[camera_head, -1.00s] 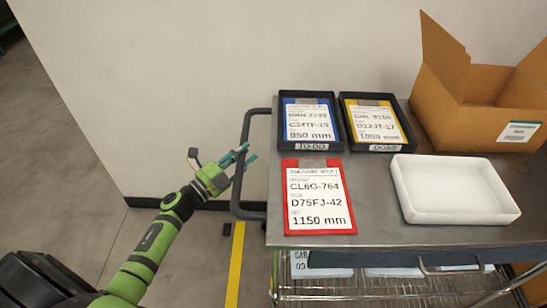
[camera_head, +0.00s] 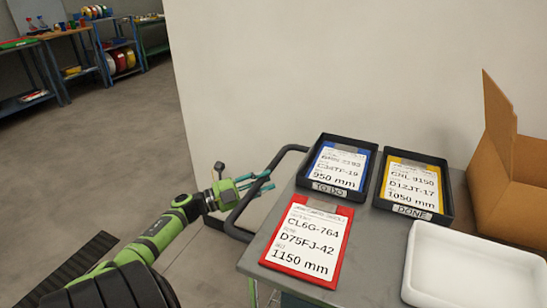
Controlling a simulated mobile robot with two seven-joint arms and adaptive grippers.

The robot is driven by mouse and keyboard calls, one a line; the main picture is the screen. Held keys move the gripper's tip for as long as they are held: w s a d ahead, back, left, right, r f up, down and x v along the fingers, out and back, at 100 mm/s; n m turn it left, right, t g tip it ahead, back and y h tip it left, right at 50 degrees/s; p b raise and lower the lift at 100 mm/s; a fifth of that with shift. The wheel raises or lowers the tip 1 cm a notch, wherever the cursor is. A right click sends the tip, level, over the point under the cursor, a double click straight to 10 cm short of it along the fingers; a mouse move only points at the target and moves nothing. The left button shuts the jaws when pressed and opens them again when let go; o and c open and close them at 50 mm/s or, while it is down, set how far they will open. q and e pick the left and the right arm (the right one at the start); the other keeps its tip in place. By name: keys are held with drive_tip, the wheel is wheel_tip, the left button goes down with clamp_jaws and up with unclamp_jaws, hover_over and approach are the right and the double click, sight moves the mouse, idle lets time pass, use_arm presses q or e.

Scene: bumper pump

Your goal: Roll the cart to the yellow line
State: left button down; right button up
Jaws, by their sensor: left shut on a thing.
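The cart has a grey metal top (camera_head: 257,246) at the right of the view and a dark bar handle (camera_head: 283,152) on its left side. My left gripper (camera_head: 262,185) is at this handle, its teal fingers closed around the bar. My left arm reaches in from the lower left. The yellow line cannot be made out in this view. My right gripper is out of view.
On the cart are a TO DO tray (camera_head: 325,187), a DONE tray (camera_head: 412,212), a red clipboard (camera_head: 307,237), a white bin (camera_head: 475,268) and an open cardboard box (camera_head: 510,163). A pale wall (camera_head: 300,70) stands behind. Open floor (camera_head: 110,135) lies left, with workbenches (camera_head: 75,35) beyond.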

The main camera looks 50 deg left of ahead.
use_arm(q)
drive_tip(key=shift+a+r, duration=0.15)
drive_tip(key=shift+a, duration=0.05)
drive_tip(key=c, duration=0.9)
unclamp_jaws()
drive_tip(key=shift+a, duration=0.1)
drive_tip(key=shift+s, duration=0.1)
drive_tip(key=shift+s, duration=0.1)
drive_tip(key=v, duration=1.2)
